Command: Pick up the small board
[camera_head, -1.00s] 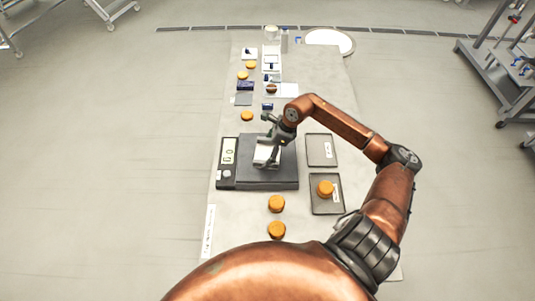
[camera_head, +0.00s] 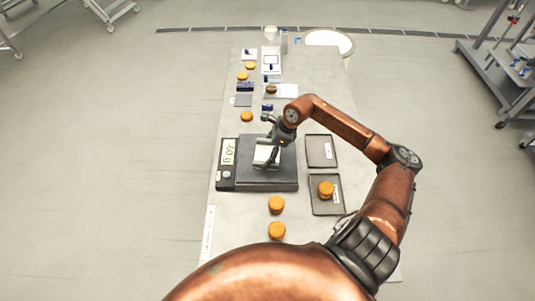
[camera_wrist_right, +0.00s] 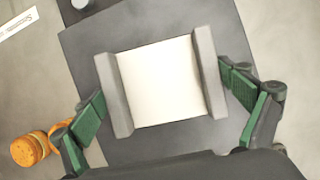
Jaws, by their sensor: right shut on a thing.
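The small board (camera_head: 262,154) is a pale, near-white square over the dark plate of the scale (camera_head: 285,180). My right gripper (camera_head: 268,150) is shut on it from above. In the right wrist view the small board (camera_wrist_right: 160,85) fills the space between the two grey finger pads, which press on its opposite edges. The scale's dark plate (camera_wrist_right: 95,60) shows below it there. I cannot tell how large any gap is between board and plate. My left gripper is not in view.
More orange rounds (camera_head: 276,204) stand in front of the scale. Small items line the table's far left.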

